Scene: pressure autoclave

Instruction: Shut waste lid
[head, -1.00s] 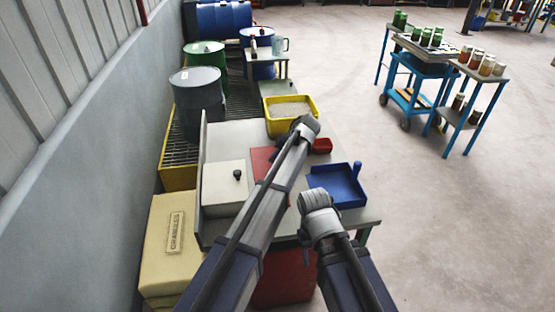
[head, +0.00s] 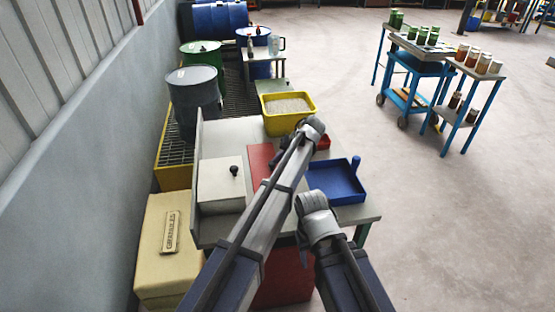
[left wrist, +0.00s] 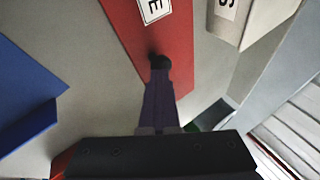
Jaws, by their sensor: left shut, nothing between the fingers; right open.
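The red waste lid (head: 260,162) is on the grey table, partly hidden behind my left arm in the head view. In the left wrist view, a red panel (left wrist: 178,45) carries a white label, cut off so that only an "E" shows. A dark round knob (left wrist: 160,62) is on or over its edge. My left gripper (left wrist: 160,82) is shut and empty, with its fingertips at the knob; I cannot tell whether they touch it. The head view does not show the fingers of my left gripper. My right arm is above the table's front edge, its gripper hidden.
A white box (head: 222,190) with a black knob stands left of the red lid. A blue tray (head: 337,182) lies to the right, and a yellow bin (head: 288,118) of granules is behind. A raised panel borders the table's left side. Open floor is to the right.

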